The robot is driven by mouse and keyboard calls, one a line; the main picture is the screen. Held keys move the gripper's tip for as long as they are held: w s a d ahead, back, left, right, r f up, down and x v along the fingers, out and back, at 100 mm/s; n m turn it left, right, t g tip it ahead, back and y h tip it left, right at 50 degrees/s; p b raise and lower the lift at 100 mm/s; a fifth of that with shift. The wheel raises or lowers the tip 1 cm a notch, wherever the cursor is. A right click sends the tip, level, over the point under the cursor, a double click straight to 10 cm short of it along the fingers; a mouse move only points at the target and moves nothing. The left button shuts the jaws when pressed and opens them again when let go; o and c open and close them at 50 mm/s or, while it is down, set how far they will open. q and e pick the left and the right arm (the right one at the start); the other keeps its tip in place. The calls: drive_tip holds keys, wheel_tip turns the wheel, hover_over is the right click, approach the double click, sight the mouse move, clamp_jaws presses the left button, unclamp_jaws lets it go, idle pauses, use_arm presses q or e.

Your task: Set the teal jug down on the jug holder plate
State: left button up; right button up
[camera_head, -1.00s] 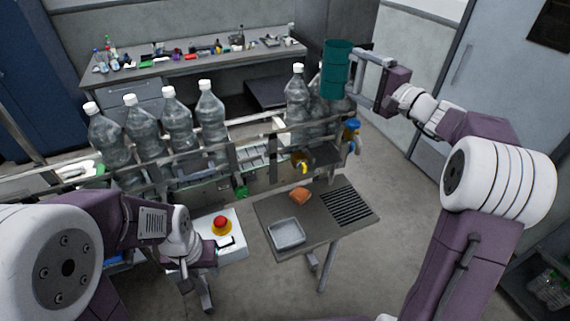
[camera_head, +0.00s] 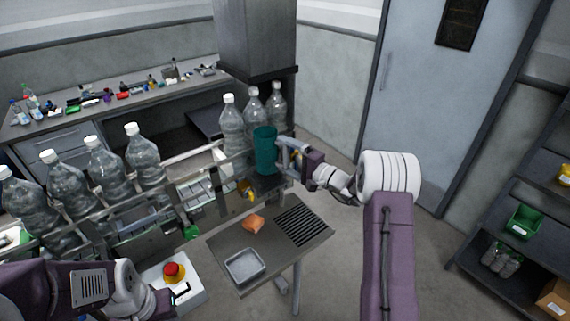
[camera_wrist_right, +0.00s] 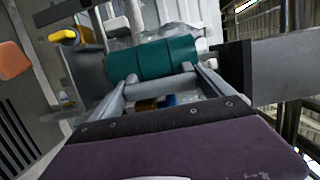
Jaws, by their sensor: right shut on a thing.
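The teal jug (camera_head: 265,152) is upright in my right gripper (camera_head: 282,152), at the right end of the bottle line. The gripper is shut on the jug from its right side. In the right wrist view the jug (camera_wrist_right: 152,58) lies across the fingers of the gripper (camera_wrist_right: 165,80). A dark flat plate (camera_head: 268,184), which looks like the jug holder plate, shows just below the jug. I cannot tell whether they touch. My left gripper (camera_head: 165,301) is low at the left, by a white box; its jaws are unclear.
Several large clear bottles (camera_head: 140,160) stand along the railed line, with more (camera_head: 231,125) right behind the jug. A small table (camera_head: 228,246) in front bears an orange block (camera_head: 253,224), a grey tray (camera_head: 244,265) and a slotted grate (camera_head: 303,226). A red button (camera_head: 174,270) sits on the white box.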

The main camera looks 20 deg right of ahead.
sight(285, 168)
drive_tip(key=shift+s+a+f, duration=0.1)
drive_tip(key=shift+a, duration=0.1)
drive_tip(key=f, duration=0.1)
drive_tip(key=f+p, duration=0.1)
drive_tip(key=f, duration=0.1)
drive_tip(key=shift+s+a+f, duration=0.1)
drive_tip(key=shift+s+f, duration=0.1)
drive_tip(key=shift+f, duration=0.4)
drive_tip(key=shift+w+d, duration=0.15)
drive_tip(key=shift+d, duration=0.05)
drive_tip(key=o, duration=1.6)
drive_tip(key=shift+w+a+f, duration=0.1)
drive_tip(key=shift+f, duration=0.05)
drive_tip(key=shift+s, duration=0.2)
